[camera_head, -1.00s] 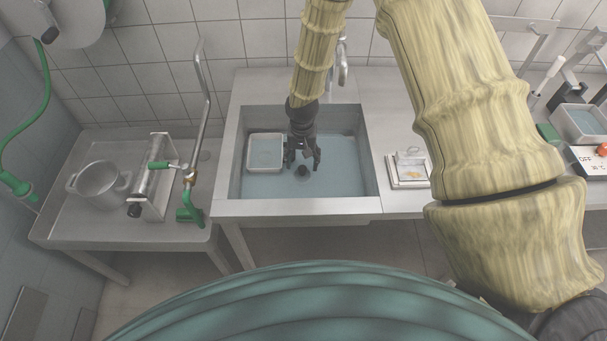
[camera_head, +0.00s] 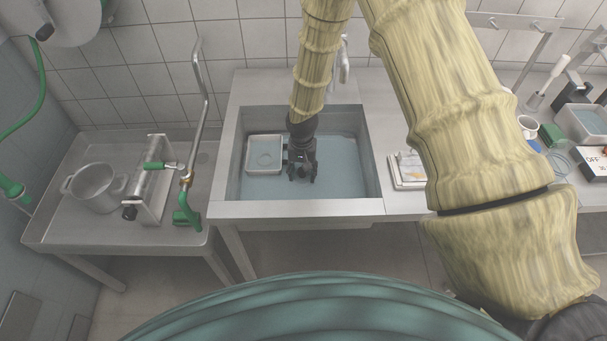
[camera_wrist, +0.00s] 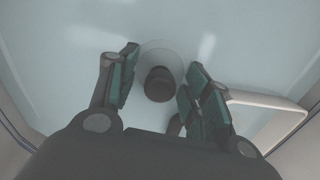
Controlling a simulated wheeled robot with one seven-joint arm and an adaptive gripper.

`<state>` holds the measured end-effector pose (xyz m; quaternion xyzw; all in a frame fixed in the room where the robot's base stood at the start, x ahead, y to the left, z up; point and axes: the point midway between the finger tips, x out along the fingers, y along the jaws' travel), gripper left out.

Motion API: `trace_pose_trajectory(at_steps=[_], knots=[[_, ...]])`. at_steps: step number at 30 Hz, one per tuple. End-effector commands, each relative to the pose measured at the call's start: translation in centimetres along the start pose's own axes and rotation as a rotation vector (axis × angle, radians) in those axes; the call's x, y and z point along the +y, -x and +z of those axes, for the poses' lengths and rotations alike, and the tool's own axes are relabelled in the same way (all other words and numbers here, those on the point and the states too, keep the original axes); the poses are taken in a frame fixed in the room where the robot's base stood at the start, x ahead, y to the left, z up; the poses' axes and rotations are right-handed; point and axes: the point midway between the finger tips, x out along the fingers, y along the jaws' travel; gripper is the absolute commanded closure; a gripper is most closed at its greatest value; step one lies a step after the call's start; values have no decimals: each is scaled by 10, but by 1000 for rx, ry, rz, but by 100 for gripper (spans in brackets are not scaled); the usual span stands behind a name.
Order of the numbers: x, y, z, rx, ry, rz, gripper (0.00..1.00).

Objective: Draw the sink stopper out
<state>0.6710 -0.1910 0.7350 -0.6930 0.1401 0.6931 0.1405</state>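The sink (camera_head: 226,189) holds pale blue water or a bluish floor. The dark round sink stopper (camera_wrist: 159,84) shows in the wrist view between the fingertips, with a faint pale ring around it. My gripper (camera_wrist: 158,88) is open, with green-padded fingers on both sides of the stopper and visible gaps to it. In the head view my gripper (camera_head: 302,176) points down into the middle of the sink and hides the stopper. I cannot tell how high the fingers are above the sink floor.
A pale rectangular tray (camera_head: 265,170) sits in the sink just left of my gripper; its edge shows at right in the wrist view (camera_wrist: 262,98). Sink walls surround the gripper. A pot (camera_head: 95,187) stands on the left table. A small white-framed item (camera_head: 408,183) lies right of the sink.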

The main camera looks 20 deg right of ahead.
Motion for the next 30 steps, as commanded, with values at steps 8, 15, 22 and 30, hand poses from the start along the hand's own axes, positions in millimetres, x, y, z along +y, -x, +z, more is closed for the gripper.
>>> trace_pose_trajectory(at_steps=[8,15,22,30], knots=[[0,0,0,0,0,0,79],[0,1,0,0,-1,0,81],[0,5,0,0,-1,0,81],[0,9,0,0,-1,1,81]])
